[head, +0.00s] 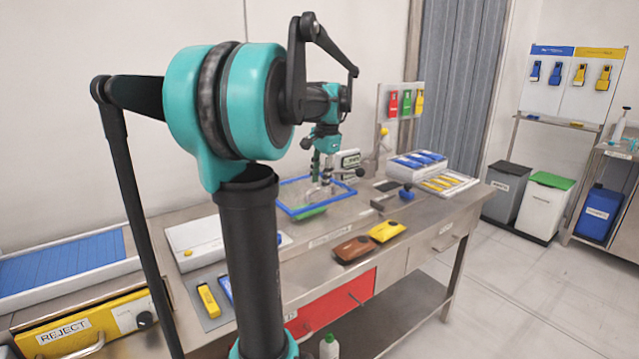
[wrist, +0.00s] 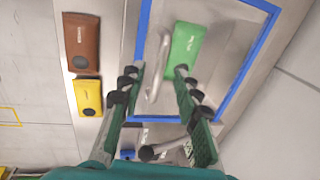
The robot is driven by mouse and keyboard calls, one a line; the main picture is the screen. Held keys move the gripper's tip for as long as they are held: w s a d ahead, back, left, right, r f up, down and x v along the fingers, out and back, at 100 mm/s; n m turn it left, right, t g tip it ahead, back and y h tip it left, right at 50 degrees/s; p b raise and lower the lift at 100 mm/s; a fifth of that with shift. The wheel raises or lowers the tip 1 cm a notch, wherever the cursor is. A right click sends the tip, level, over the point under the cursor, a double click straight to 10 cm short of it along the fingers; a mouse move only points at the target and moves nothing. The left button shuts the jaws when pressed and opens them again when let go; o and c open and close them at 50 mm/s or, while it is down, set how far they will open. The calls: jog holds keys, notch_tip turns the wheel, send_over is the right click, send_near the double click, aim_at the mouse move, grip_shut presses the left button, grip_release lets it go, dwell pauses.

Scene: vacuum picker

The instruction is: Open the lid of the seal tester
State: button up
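The seal tester appears to be the flat blue-framed unit (head: 284,206) on the steel workbench; its lid looks clear and lies flat, closed. The blue frame (wrist: 249,73) also shows in the wrist view. A curved silver lid handle (wrist: 155,75) runs along it, left of a green pouch (wrist: 187,48) that shows inside the frame. My gripper (wrist: 157,72) is open, its green fingers apart on either side of the handle in the wrist view; contact cannot be told. In the head view my gripper (head: 322,172) hangs over the tester, partly hiding the handle.
A brown pouch (head: 355,249) and a yellow pouch (head: 386,232) lie near the bench's front edge. A white box (head: 198,238) stands left of the tester. Trays with blue pouches (head: 418,160) and yellow pouches (head: 447,182) stand at the right.

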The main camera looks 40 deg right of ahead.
jog(key=shift+w+f, duration=0.15)
jog(key=shift+f, duration=0.6)
jog(key=shift+c, duration=0.4)
grip_shut()
